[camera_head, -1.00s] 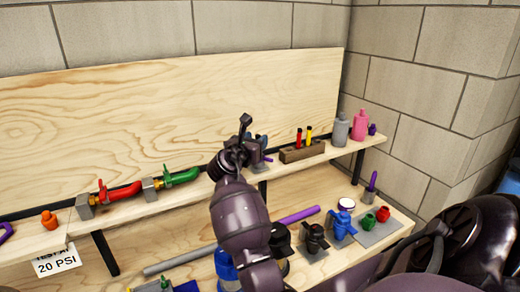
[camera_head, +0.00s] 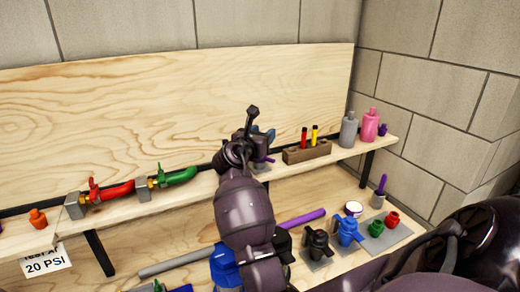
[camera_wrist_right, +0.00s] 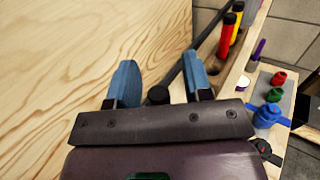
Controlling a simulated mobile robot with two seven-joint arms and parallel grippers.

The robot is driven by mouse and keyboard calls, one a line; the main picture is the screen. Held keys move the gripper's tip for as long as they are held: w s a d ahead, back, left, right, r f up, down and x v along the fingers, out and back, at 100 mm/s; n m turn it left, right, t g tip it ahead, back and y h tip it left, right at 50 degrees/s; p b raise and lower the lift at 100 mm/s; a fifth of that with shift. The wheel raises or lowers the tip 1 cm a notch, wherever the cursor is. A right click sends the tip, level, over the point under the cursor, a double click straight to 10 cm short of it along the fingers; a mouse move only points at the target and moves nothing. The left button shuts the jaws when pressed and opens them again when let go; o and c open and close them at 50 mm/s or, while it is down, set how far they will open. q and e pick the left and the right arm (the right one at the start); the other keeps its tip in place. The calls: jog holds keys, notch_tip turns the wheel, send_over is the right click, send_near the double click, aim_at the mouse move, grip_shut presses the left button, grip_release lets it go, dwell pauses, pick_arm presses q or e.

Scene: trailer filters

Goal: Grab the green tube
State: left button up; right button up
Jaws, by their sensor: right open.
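My left gripper is not in view.
A red tube (camera_head: 115,190) on a similar block (camera_head: 77,204) stands left of the green one. A wooden holder (camera_head: 306,153) with red and yellow sticks stands right of my gripper, then a grey bottle (camera_head: 348,130) and a pink bottle (camera_head: 370,126). A plywood board (camera_head: 130,110) rises behind.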

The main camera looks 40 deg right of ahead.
grip_shut()
